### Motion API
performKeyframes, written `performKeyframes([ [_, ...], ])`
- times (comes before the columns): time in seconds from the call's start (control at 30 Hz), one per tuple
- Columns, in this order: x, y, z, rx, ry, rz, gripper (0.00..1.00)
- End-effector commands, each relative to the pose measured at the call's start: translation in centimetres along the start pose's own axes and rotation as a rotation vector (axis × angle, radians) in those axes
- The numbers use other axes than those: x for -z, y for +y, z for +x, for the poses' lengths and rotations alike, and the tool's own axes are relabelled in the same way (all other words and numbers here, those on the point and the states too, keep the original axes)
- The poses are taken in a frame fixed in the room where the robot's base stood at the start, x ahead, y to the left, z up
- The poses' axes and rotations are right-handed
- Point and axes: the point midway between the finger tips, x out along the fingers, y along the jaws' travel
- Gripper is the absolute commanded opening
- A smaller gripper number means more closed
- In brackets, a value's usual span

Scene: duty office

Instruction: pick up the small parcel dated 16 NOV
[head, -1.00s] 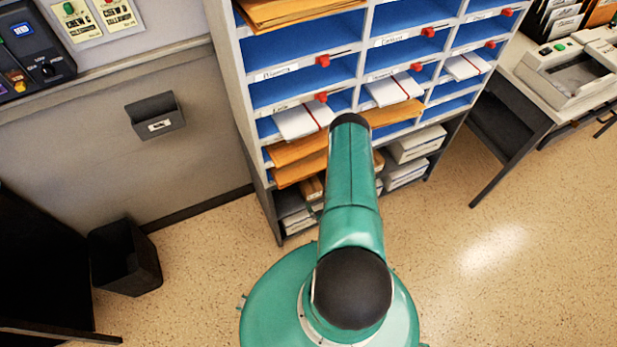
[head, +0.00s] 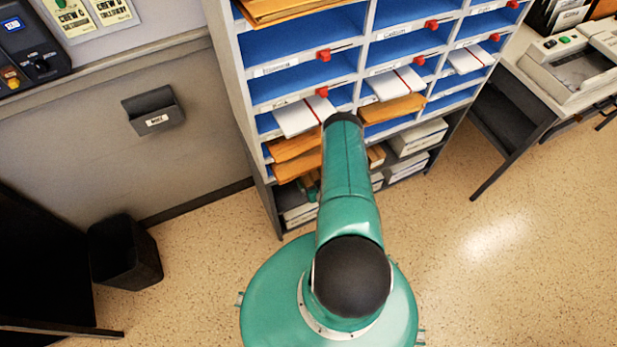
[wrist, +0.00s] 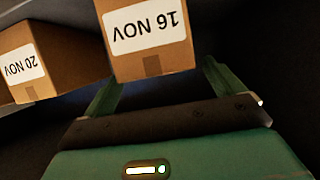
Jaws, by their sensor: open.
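The small parcel dated 16 NOV (wrist: 152,66) is a brown box with a white label, upside down in the wrist view at the top middle. Another brown parcel, dated 20 NOV (wrist: 45,88), stands to its left. My gripper (wrist: 167,78) is open, with one green finger on each side of the 16 NOV parcel's lower edge in the picture. I cannot tell whether either finger touches it. In the head view my arm hides most of the gripper; a bit of green shows at the low shelf, and the dates cannot be read there.
The grey rack (head: 240,110) has blue pigeonholes with envelopes sticking out above the low shelf. White stacks (head: 418,138) lie on that shelf to the right. A black bin (head: 125,255) stands at left and a desk (head: 520,115) at right. The floor between is clear.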

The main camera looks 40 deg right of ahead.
Motion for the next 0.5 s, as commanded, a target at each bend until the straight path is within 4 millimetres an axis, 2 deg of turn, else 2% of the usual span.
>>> performKeyframes([
  [0.1,-0.2,0.1,2.0,0.0,0.003,-0.002,0.94],
  [0.2,-0.1,0.1,3.3,0.0,0.002,-0.001,0.94],
  [0.47,-0.1,0.1,3.7,-0.001,0.001,0.0,0.94],
  [0.5,-0.1,0.1,3.7,0.0,0.001,0.0,0.9],
])
